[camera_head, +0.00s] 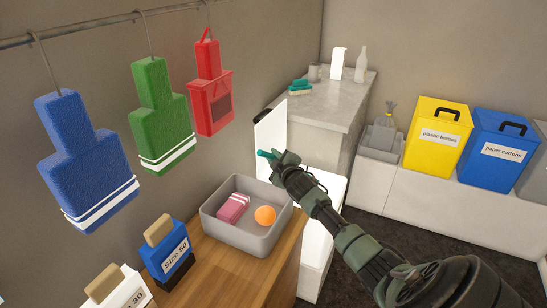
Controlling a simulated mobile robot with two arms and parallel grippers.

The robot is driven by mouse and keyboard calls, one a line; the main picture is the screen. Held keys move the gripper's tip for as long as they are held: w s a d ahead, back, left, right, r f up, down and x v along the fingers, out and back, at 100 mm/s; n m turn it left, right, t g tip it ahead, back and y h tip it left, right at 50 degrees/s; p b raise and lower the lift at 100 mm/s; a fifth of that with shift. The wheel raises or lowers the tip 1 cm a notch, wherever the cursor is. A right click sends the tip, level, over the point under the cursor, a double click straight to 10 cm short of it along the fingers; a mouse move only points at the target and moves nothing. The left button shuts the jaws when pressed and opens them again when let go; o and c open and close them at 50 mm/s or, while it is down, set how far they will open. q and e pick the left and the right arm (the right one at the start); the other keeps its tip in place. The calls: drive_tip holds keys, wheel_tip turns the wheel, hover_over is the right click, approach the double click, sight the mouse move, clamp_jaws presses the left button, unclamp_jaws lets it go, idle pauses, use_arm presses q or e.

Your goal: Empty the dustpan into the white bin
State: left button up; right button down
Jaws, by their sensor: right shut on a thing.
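My right gripper (281,158) reaches in from the lower right, in front of a white upright panel. It is shut on a small teal piece (264,154) that sticks out to its left. This may be the dustpan's handle, but no pan shape can be made out. A white box-like body (319,243), probably the white bin, stands behind my arm. The white panel (271,134) with a dark top edge rises at its left and looks like a raised lid. The bin's opening and contents are largely hidden by my arm. My left gripper is not in view.
A grey tray (247,240) with a pink-striped block (233,208) and an orange ball (265,215) sits on the wooden top (222,272). A grey counter (335,105) stands behind. Yellow (437,137) and blue (497,150) bins stand right. Colored items hang left.

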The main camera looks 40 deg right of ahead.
drive_tip(key=shift+r, duration=0.1)
idle(0.3)
drive_tip(key=shift+d+r+p, duration=0.2)
drive_tip(key=shift+r+p, duration=0.15)
drive_tip(key=shift+p, duration=0.4)
drive_tip(key=shift+d+r+m, duration=0.1)
drive_tip(key=shift+d+m, duration=0.05)
drive_tip(key=shift+m, duration=0.15)
drive_tip(key=shift+r+p, duration=0.1)
drive_tip(key=shift+p, duration=0.25)
drive_tip(key=shift+d+r+m+y+p, duration=0.3)
drive_tip(key=shift+d+p, duration=0.1)
drive_tip(key=shift+p, duration=0.25)
drive_tip(key=shift+d+r, duration=0.1)
drive_tip(key=shift+s+d+r+p, duration=0.1)
drive_tip(key=shift+d+r+p, duration=0.05)
drive_tip(key=shift+p, duration=0.3)
drive_tip(key=shift+d+r+m, duration=0.1)
drive_tip(key=shift+d+m, duration=0.1)
drive_tip(key=shift+m, duration=0.1)
